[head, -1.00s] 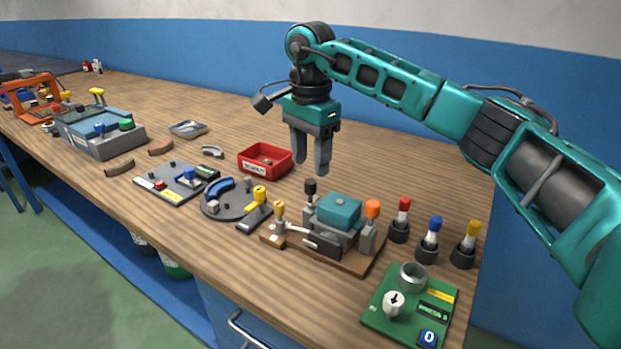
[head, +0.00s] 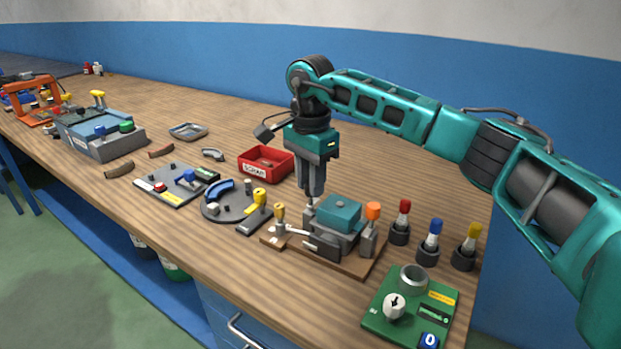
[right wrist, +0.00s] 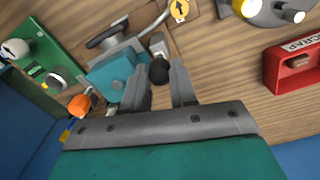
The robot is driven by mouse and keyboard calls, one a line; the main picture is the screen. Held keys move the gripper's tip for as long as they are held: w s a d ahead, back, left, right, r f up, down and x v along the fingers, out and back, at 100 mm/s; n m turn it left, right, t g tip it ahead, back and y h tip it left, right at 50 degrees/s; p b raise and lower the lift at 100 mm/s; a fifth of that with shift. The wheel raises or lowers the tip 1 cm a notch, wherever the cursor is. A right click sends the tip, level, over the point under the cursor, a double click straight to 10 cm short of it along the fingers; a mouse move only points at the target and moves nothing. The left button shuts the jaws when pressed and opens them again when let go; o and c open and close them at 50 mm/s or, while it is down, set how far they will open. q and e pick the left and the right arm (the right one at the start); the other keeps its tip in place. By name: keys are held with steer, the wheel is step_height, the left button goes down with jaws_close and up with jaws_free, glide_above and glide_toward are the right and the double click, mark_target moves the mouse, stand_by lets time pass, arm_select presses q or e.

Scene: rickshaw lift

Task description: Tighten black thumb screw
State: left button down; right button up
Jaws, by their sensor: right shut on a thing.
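The black thumb screw (right wrist: 159,70) shows as a dark round knob in the right wrist view, between the two fingers of my right gripper (right wrist: 161,75). It belongs to a fixture with a teal block (head: 338,213) on a brown wooden base (head: 352,263). In the head view my right gripper (head: 312,194) points straight down at the fixture's back left corner. Its fingers are close together and shut on the thumb screw, which they hide in that view. My left gripper is not in view.
An orange knob (head: 373,211) stands on the fixture's right and a yellow-topped post (head: 280,212) on its left. Red, blue and yellow-topped tools (head: 434,240) stand to the right. A red scrap bin (head: 266,163) is behind left, a green panel (head: 378,320) in front.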

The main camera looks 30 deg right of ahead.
jaws_close()
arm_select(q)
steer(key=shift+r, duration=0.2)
arm_select(e)
steer(key=shift+r+m, duration=0.1)
steer(key=shift+m, duration=0.2)
steer(key=shift+m+p, duration=0.5)
steer(key=shift+m, duration=0.1)
steer(key=shift+m+p, duration=0.6)
steer(key=shift+m, duration=0.6)
steer(key=shift+m+p, duration=0.3)
steer(key=shift+m, duration=0.6)
steer(key=m+p, duration=0.2)
steer(key=m, duration=0.4)
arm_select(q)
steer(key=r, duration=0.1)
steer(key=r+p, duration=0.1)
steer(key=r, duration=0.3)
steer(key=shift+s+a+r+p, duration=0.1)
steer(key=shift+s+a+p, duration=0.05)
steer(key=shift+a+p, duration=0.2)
arm_select(e)
steer(key=m, duration=0.6)
